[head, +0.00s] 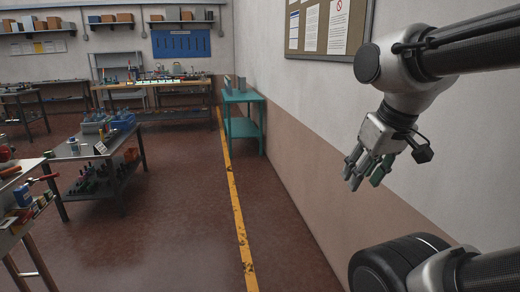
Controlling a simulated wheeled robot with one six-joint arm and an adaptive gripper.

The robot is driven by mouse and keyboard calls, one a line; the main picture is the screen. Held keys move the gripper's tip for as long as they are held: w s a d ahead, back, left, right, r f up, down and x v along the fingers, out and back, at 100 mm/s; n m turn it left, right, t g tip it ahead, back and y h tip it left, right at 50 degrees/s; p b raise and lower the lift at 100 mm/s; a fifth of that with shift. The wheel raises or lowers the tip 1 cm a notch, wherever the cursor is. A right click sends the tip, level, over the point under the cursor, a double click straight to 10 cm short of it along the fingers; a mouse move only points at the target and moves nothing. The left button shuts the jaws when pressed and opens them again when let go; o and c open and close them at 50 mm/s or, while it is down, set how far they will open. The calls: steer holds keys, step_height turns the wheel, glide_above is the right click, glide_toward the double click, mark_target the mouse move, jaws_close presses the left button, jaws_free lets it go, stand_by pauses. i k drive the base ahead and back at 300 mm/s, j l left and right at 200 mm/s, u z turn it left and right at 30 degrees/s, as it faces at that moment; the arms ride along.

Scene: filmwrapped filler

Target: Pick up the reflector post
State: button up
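I cannot make out a reflector post anywhere in the head view. My gripper (366,178) hangs in the air at the right, in front of the lower wall, with its fingers pointing down. The fingers look spread apart, with a greenish pad on the right one, and I see nothing held between them.
A workbench (20,178) with tools stands at the near left, and a metal table (122,137) with blue bins is behind it. A teal table (241,98) stands against the right wall. A yellow floor line (236,205) runs through clear floor. A noticeboard (328,48) hangs on the wall.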

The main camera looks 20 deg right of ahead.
mark_target(105, 125)
steer(key=u, duration=0.1)
steer(key=i+u, duration=0.25)
steer(key=i, duration=0.4)
steer(key=i+z, duration=0.1)
steer(key=i, duration=2.1)
steer(key=i+u, duration=0.15)
steer(key=i, duration=0.45)
steer(key=i+l+u, duration=0.15)
steer(key=i, duration=0.45)
steer(key=i+l+u, duration=0.15)
steer(key=i, duration=0.45)
steer(key=i+j+u, duration=0.15)
steer(key=i+u, duration=0.55)
steer(key=i, duration=0.2)
steer(key=i+l+u, duration=0.15)
steer(key=i+u, duration=0.15)
steer(key=i, duration=0.15)
steer(key=i+j+z, duration=0.15)
steer(key=i, duration=0.2)
